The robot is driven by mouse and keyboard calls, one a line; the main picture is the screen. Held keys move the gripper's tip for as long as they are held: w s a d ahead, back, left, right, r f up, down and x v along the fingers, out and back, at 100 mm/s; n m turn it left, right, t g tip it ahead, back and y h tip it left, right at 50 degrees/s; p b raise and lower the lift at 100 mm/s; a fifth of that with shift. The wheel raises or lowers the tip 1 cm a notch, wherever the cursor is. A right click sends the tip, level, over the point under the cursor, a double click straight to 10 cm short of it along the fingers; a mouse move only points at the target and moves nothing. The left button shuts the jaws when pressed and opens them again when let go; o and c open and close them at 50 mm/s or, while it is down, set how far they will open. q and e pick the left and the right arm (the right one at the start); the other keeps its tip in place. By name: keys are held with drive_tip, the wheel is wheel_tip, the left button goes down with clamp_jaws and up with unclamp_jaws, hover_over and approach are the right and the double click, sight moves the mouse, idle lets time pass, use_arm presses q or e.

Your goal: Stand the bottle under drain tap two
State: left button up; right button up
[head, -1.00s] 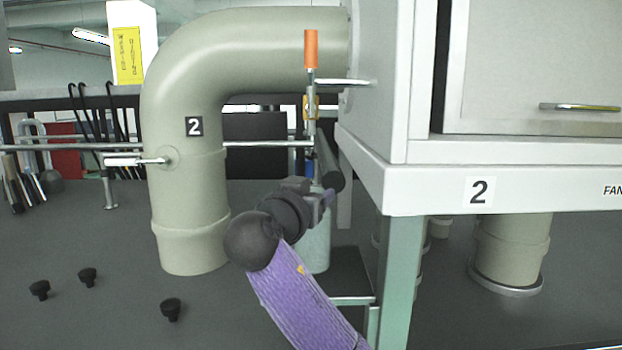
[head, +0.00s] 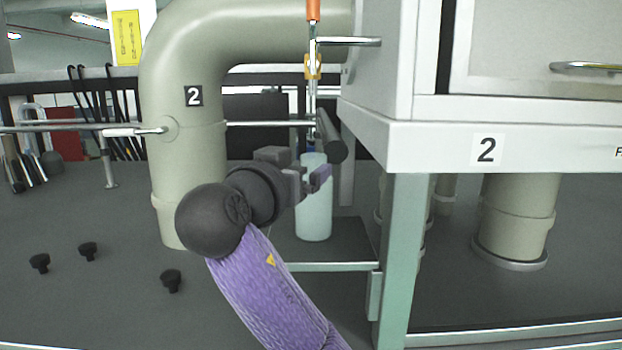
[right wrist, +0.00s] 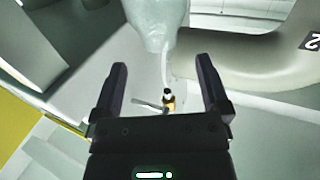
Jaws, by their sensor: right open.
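A pale green-white bottle (head: 314,222) stands upright on a dark low surface. It is directly below the tap (head: 312,68) with an orange handle, beside the pipe labelled 2. My left gripper is not in view.
The large pipe (head: 185,170) stands left of the bottle. A white cabinet (head: 395,60) on a green-grey frame (head: 400,260) stands close on the right.

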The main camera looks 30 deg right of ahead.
use_arm(q)
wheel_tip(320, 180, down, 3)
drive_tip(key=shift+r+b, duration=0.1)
drive_tip(key=shift+b, duration=0.8)
use_arm(e)
drive_tip(key=v, duration=0.6)
